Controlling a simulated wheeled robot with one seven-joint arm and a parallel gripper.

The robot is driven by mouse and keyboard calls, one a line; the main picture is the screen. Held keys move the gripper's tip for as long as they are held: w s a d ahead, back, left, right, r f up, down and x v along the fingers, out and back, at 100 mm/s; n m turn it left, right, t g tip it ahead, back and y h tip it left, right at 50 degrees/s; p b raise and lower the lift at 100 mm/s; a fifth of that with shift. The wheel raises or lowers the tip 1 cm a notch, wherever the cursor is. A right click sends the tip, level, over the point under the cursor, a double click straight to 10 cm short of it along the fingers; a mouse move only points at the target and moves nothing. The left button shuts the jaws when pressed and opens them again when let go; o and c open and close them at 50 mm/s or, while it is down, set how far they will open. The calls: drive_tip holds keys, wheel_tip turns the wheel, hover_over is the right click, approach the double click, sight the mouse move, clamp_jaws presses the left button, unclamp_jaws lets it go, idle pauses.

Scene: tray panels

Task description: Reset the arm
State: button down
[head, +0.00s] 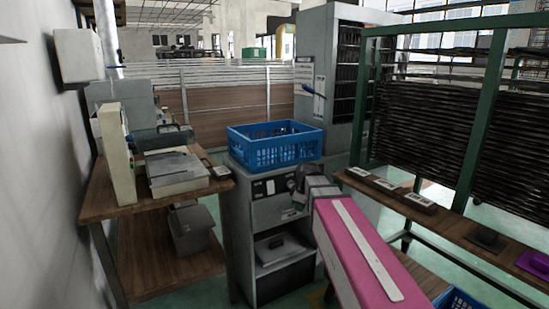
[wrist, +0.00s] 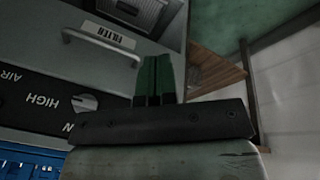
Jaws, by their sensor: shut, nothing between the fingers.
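My gripper (wrist: 159,75) shows in the wrist view as two green fingers pressed together, with nothing between them. Behind them is a dark bar with screws. In the head view my pink arm reaches up from the lower right towards the front of a grey cabinet (head: 238,220). The arm's end is small and dark there, and the fingers cannot be made out. In the wrist view the fingers are in front of the cabinet, near a drawer handle (wrist: 100,46) under a FILTER label and to the right of a control knob (wrist: 85,103).
A blue crate (head: 275,152) stands on the cabinet; its edge shows in the wrist view (wrist: 30,160). A wooden bench (head: 115,205) with equipment is at left. A shelf with small panels (head: 405,198) and a green-framed rack (head: 485,120) are at right.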

drive_tip(key=s+d+f+m+g, duration=0.1)
drive_tip(key=s+d+f+m, duration=0.3)
drive_tip(key=s+f+m, duration=0.2)
drive_tip(key=s+d+f+m+g+h, duration=0.1)
drive_tip(key=s+d+f+m, duration=0.3)
drive_tip(key=s+f+m, duration=0.3)
drive_tip(key=s+f, duration=0.3)
drive_tip(key=f, duration=0.2)
drive_tip(key=shift+s+d+m+g, duration=0.2)
drive_tip(key=shift+d+m+g, duration=0.1)
drive_tip(key=shift+d+g, duration=0.1)
